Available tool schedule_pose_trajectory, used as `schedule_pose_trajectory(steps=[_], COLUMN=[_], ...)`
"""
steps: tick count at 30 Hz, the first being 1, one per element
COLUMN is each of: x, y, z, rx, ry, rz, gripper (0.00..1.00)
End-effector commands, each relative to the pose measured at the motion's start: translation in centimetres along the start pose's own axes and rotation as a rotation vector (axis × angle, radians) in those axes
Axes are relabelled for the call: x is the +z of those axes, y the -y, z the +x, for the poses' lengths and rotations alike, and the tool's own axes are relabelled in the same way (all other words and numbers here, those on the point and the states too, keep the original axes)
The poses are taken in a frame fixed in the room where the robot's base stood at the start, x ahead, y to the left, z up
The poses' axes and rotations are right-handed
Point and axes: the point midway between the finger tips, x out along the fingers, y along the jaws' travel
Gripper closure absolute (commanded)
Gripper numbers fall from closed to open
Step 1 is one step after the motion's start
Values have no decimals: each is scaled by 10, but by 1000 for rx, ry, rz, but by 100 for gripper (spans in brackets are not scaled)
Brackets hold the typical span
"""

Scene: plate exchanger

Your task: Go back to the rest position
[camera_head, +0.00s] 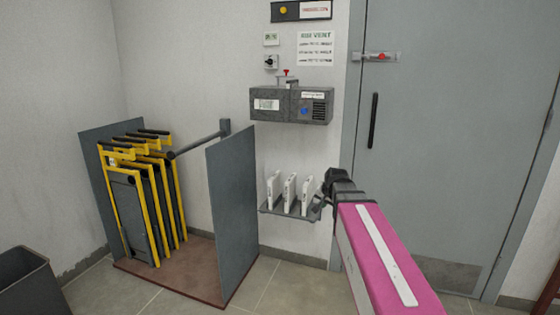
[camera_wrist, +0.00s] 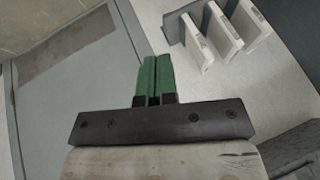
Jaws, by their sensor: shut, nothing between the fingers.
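My gripper shows in the wrist view (camera_wrist: 155,75) with its two green fingers together and nothing between them. In the head view my arm reaches in from the lower right, and the gripper end (camera_head: 322,200) is beside the right end of a small wall shelf (camera_head: 290,211). Several white plate-like items (camera_head: 291,191) stand upright on that shelf. They also show at the upper right of the wrist view (camera_wrist: 232,35), apart from the fingers. The fingertips are small and partly hidden in the head view.
A grey door (camera_head: 440,140) with a black handle (camera_head: 373,121) is at the right. A grey box (camera_head: 291,104) is on the wall above the shelf. At the left, a rack with a grey side panel (camera_head: 232,210) holds several yellow frames (camera_head: 150,185). A dark bin (camera_head: 30,285) stands lower left.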

Motion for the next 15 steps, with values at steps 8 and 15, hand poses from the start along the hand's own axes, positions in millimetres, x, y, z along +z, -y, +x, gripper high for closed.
schedule_pose_trajectory(steps=[8, 15], x=[109, 191], y=[-65, -114], z=[43, 59], rx=[131, 209], ry=[207, 384], rz=[-191, -346], gripper=[100, 100])
